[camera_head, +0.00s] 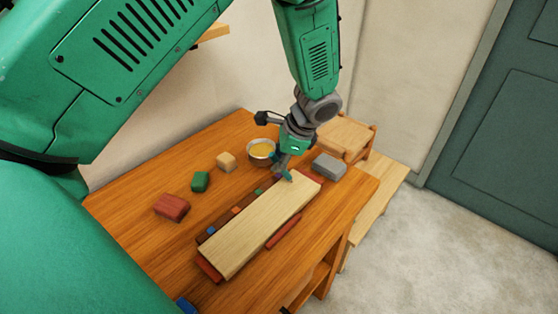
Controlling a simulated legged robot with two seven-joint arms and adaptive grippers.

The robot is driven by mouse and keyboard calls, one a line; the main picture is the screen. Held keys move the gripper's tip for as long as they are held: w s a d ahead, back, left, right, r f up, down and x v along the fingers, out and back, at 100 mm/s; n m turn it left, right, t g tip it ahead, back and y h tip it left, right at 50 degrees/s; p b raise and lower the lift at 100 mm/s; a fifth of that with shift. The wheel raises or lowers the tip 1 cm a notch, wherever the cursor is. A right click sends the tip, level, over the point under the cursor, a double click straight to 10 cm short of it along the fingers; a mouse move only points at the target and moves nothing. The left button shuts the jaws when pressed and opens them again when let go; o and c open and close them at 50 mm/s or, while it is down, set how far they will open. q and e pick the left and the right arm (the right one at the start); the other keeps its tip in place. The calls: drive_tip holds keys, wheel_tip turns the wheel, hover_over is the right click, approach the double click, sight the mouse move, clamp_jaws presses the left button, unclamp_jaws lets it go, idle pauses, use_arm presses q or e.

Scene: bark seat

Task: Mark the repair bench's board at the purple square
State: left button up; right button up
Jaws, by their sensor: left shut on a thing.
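The pale wooden board (260,227) lies lengthwise on the orange-brown repair bench (140,205). A dark strip along its left edge carries small coloured squares: blue, orange (235,210), green (258,192) and a purple square (278,177) near the far end. My left gripper (285,170) reaches down over the board's far end, right beside the purple square. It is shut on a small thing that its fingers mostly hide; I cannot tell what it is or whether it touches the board. My right gripper is out of view.
A bowl with yellow contents (262,151) stands just behind my left gripper. A grey block (328,166) is to its right. Red (172,207), green (200,182) and tan (226,162) blocks sit left of the board. A woven stool (345,135) stands beyond the bench.

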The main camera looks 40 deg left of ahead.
use_arm(q)
drive_tip(key=shift+a+f, duration=0.25)
drive_tip(key=shift+a, duration=0.2)
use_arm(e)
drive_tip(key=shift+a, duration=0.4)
use_arm(q)
drive_tip(key=shift+d+f, duration=0.1)
drive_tip(key=shift+d, duration=0.25)
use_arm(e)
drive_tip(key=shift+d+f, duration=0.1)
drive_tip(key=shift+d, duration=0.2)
use_arm(q)
drive_tip(key=shift+d, duration=0.35)
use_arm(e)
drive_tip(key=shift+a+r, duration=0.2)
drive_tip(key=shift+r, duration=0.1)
use_arm(q)
drive_tip(key=shift+s+d, duration=0.1)
drive_tip(key=shift+d+f+p, duration=0.1)
drive_tip(key=shift+d+p, duration=0.35)
drive_tip(key=shift+d, duration=0.55)
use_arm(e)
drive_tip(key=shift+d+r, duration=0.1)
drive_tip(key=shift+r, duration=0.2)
use_arm(q)
drive_tip(key=shift+d, duration=0.2)
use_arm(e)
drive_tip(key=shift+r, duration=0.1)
